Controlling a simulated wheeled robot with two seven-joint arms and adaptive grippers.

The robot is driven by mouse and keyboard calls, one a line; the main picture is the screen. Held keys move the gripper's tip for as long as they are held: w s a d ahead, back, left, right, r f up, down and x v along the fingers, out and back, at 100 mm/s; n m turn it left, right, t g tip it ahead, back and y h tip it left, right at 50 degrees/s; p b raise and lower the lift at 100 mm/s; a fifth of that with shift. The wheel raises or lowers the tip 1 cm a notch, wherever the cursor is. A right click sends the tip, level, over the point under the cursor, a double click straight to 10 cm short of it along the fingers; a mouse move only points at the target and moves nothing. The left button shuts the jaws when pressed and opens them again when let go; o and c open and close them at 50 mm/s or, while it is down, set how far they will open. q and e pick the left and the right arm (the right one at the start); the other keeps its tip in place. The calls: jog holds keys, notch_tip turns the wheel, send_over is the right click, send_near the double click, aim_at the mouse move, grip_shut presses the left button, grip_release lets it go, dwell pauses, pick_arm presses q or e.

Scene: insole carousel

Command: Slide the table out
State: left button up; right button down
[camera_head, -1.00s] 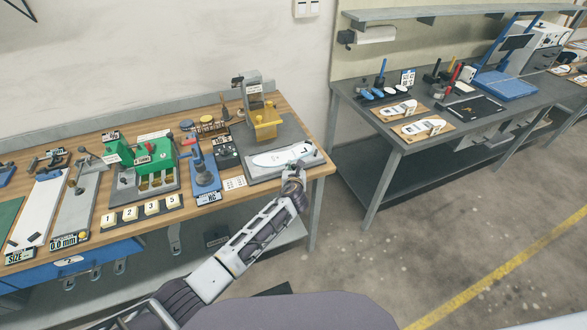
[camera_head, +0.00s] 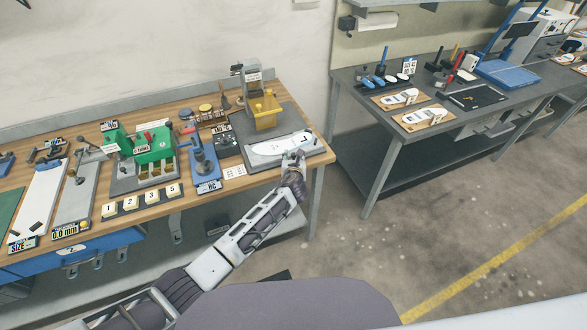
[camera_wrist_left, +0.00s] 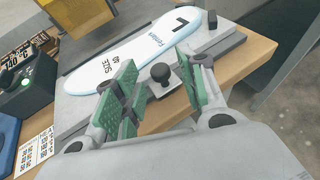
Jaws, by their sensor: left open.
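The sliding table is a grey plate (camera_wrist_left: 75,83) on the wooden bench, under a yellow and grey press (camera_head: 264,108). A white insole (camera_head: 283,148) marked L lies on it; in the left wrist view the insole (camera_wrist_left: 140,55) also shows SIZE lettering. A black ball knob (camera_wrist_left: 160,72) stands at the plate's near edge. My left gripper (camera_head: 293,157) is at that front edge; in the left wrist view its green-padded fingers (camera_wrist_left: 156,80) are open, with the knob showing between them. Contact with the knob cannot be told. My right gripper is not in view.
Left of the press stand a blue device (camera_head: 205,165), a green machine (camera_head: 152,146) and numbered blocks (camera_head: 142,197). A second grey bench (camera_head: 390,150) stands to the right. The floor (camera_head: 400,240) in front of the gap is clear.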

pick_arm(q)
jog(key=v, duration=1.1)
dwell(0.5)
jog(key=shift+s, duration=0.15)
dwell(0.5)
